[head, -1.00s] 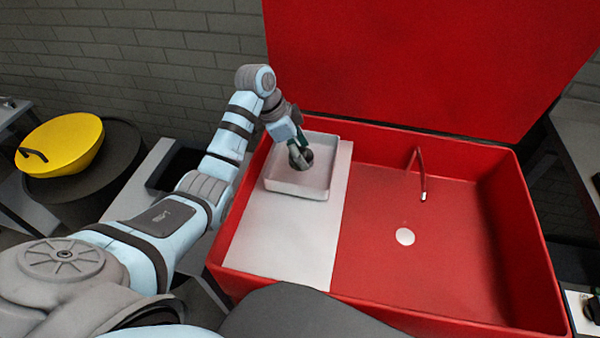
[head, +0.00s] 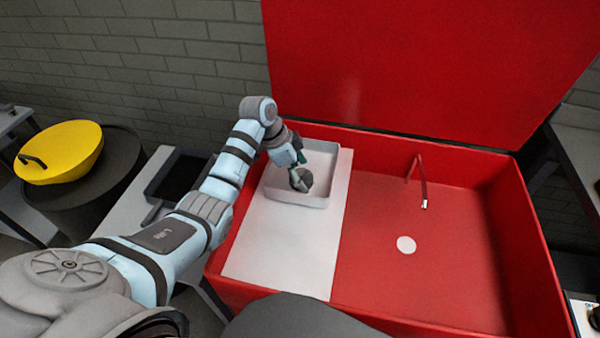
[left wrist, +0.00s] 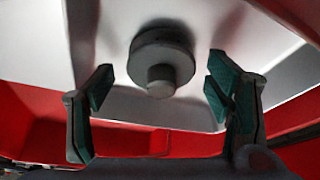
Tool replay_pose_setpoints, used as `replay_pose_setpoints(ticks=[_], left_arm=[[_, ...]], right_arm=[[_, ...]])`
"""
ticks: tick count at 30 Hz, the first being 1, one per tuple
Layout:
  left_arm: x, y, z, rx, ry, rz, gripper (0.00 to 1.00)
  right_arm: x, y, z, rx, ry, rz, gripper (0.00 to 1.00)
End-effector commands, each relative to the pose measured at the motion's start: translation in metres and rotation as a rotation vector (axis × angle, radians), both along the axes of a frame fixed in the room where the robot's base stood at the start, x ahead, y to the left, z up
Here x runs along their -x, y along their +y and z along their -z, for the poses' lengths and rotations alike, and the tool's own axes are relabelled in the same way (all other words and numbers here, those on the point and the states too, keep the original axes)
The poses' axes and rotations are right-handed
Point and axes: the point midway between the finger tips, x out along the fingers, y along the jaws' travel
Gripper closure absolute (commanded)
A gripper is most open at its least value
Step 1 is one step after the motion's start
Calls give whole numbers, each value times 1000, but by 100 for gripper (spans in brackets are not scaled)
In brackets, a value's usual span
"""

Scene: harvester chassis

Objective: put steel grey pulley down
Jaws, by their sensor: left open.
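The steel grey pulley (left wrist: 161,60) is a round disc with a short hub, between and beyond my left fingertips in the left wrist view. In the head view the pulley (head: 304,178) is in the light grey tray (head: 296,198), partly hidden by the gripper. My left gripper (left wrist: 158,88) is open, with a gap between each finger and the pulley. In the head view the left gripper (head: 297,172) is inside the tray's outline, right at the pulley. The right gripper is not in view.
The tray stands on a white panel (head: 285,245) inside the red chassis box (head: 470,255). A red bent rod (head: 422,185) and a white disc (head: 406,245) are on the red floor to the right. A yellow bowl-shaped part (head: 62,155) stands at the left.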

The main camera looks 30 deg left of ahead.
Motion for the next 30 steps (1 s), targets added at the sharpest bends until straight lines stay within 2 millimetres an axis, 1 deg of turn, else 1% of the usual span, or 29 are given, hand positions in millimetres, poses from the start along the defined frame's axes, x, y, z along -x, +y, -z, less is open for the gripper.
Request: replay_pose_setpoints(ticks=[2, 5, 8, 12, 15, 18, 22, 30], left_arm=[[0, 0, 0, 0, 0, 0, 27], [1, 2, -8, -1, -1, -1, 27], [5, 8, -26, -1, -3, -1, 27], [14, 20, -64, -4, -5, 0, 27], [20, 28, -88, -3, -4, -1, 27], [25, 34, -105, -1, -1, -1, 27], [27, 37, -114, -1, -1, 0, 27], [28, 37, -114, 0, 0, 0, 27]], right_arm=[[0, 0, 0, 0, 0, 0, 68], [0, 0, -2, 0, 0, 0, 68], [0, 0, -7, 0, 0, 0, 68], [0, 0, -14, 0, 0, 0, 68], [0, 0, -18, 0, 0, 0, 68], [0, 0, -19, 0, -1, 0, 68], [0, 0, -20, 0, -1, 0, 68], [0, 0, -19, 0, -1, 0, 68]])
